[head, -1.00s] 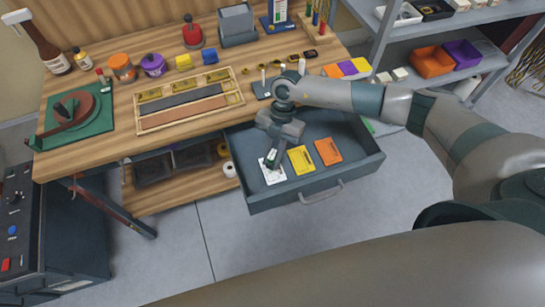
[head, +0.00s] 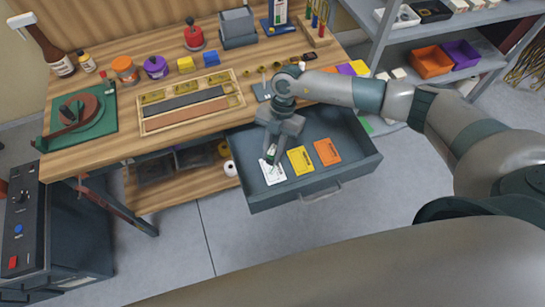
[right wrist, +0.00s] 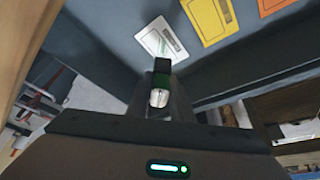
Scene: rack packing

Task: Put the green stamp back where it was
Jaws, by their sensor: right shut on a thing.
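My right gripper (head: 274,149) is over the left part of the open drawer and points down. It is shut on the green stamp (right wrist: 160,84), which shows a black end, a green band and a pale end in the right wrist view. In the head view the stamp is small and partly hidden by the fingers. It is just above the upper part of a white card (head: 273,174) with dark marks, which lies in the drawer (head: 350,165). I cannot tell whether stamp and card are apart. My left gripper is not in view.
A yellow card (head: 300,160) and an orange card (head: 327,152) lie right of the white one. Shelves stand at the right.

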